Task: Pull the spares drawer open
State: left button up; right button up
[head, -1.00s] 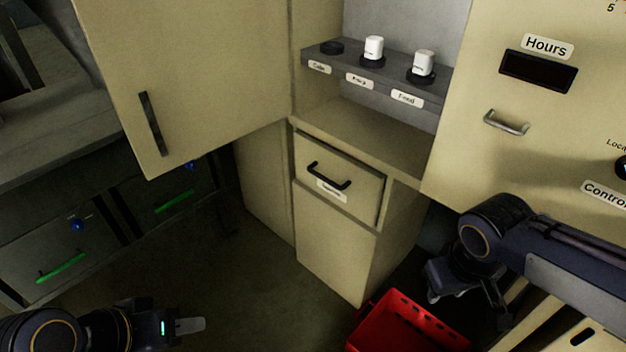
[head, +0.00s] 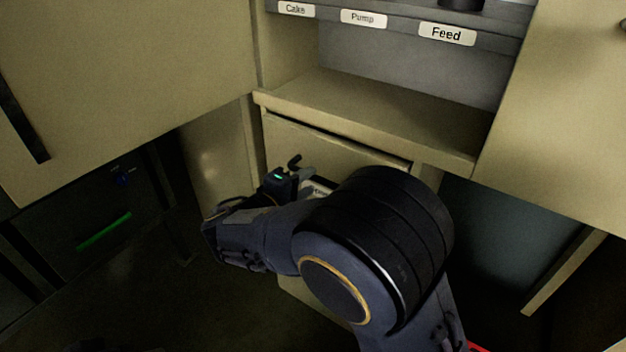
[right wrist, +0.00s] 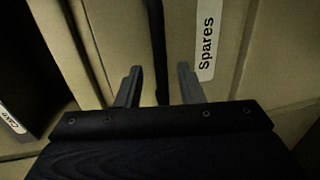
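The spares drawer (head: 340,146) is the cream front under the counter ledge in the head view, with a dark line along its top edge. Its black bar handle (head: 294,161) shows only at one end; my right arm hides the rest. My right gripper (head: 303,172) is at the handle. In the right wrist view the handle (right wrist: 158,45) runs between the two fingers of the right gripper (right wrist: 159,83), with a visible gap on either side. The white "Spares" label (right wrist: 207,40) is right of the fingers. My left gripper does not show clearly.
A shelf with Cake, Pump and Feed labels (head: 447,35) is above the counter ledge (head: 370,110). A large cream panel (head: 130,80) stands at left, and another (head: 570,130) at right. A bit of red (head: 476,347) shows at the bottom.

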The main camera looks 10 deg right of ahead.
aim_at(313, 179)
jog(key=shift+b+x, duration=0.4)
jog(key=shift+x, duration=1.65)
grip_shut()
